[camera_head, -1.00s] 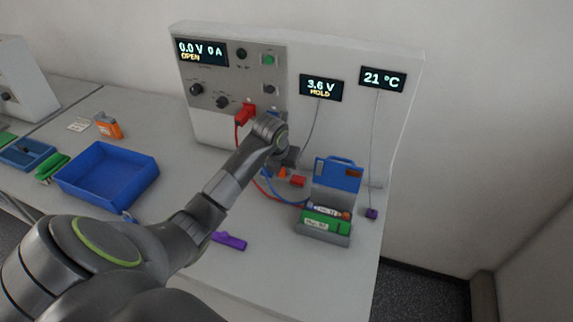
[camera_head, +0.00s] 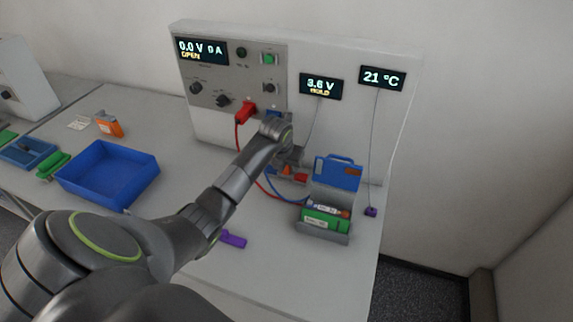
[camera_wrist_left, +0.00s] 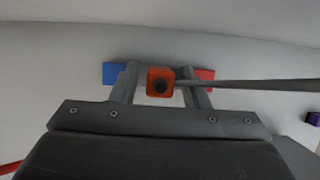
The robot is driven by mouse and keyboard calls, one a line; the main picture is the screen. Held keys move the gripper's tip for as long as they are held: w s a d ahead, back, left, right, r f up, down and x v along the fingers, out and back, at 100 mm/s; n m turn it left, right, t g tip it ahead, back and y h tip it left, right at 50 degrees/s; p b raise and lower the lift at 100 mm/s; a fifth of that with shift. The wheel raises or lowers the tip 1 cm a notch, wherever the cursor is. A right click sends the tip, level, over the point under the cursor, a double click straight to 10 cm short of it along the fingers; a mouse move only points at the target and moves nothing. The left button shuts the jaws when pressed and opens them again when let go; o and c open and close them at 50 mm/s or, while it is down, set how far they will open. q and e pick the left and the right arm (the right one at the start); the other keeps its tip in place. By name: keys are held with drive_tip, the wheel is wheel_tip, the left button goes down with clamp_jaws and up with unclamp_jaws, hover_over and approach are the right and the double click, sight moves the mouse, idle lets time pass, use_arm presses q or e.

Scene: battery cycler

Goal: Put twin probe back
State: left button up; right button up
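The twin probe shows in the left wrist view as an orange block (camera_wrist_left: 160,82) between my left gripper's fingers (camera_wrist_left: 161,85), with a blue part to its left and a red part to its right. A dark cable runs from it to the right. In the head view its orange part (camera_head: 287,170) shows just below my left gripper (camera_head: 285,160), above the bench in front of the panel. The gripper appears closed on it; exact finger contact is hard to see. The meter (camera_head: 321,87) reads 3.6 V HOLD. My right gripper is out of view.
A blue tray (camera_head: 108,200), a purple object (camera_head: 233,240) and a red plug (camera_head: 245,111) are around. Bare bench lies in front.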

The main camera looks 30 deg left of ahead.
use_arm(q)
drive_tip(key=shift+o, duration=0.2)
drive_tip(key=shift+r, duration=0.1)
drive_tip(key=shift+r, duration=0.2)
drive_tip(key=shift+s+r, duration=0.15)
drive_tip(key=shift+r, duration=0.2)
drive_tip(key=b+v, duration=0.1)
drive_tip(key=v, duration=1)
drive_tip(key=shift+b, duration=0.35)
drive_tip(key=shift+s+f, duration=0.1)
drive_tip(key=shift+s, duration=0.1)
